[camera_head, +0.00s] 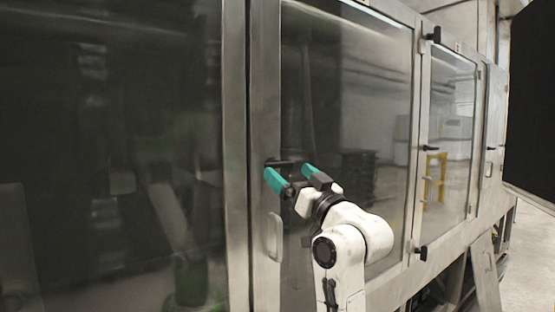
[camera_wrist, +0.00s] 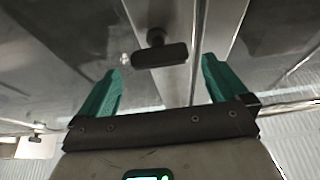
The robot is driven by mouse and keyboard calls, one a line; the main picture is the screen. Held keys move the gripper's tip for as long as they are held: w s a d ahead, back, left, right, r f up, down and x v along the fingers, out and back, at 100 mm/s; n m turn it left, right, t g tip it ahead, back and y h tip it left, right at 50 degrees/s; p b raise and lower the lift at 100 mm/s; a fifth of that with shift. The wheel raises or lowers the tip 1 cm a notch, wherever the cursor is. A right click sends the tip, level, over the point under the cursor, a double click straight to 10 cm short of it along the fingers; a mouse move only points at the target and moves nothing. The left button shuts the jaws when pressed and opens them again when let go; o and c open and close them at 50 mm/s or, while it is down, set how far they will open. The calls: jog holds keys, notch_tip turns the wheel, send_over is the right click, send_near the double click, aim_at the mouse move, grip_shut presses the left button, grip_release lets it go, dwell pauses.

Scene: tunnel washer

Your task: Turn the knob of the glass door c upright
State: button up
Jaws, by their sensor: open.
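The black knob (camera_wrist: 160,55) is a short bar on a round stem, mounted on the metal door frame (camera_wrist: 217,28). In the wrist view it lies crosswise to the frame strip, between my open fingers. In the head view the knob (camera_head: 276,162) shows as a small dark bar, roughly level, partly hidden by the teal fingertips. My gripper (camera_head: 290,174) is open just in front of it, and the wrist view shows the gripper (camera_wrist: 161,68) with nothing clamped. The glass door (camera_head: 345,110) extends right of the knob; no door letter is readable.
A pull handle (camera_head: 274,237) is on the frame below the knob. Another glass door (camera_head: 450,120) with its own black knob (camera_head: 430,148) stands farther right. A dark glass panel (camera_head: 110,150) fills the left. Open floor (camera_head: 530,240) lies at far right.

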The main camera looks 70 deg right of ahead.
aim_at(284, 167)
jog(key=shift+p+x, duration=0.8)
jog(key=shift+x, duration=1.9)
jog(key=shift+c, duration=0.2)
jog(key=c, duration=0.9)
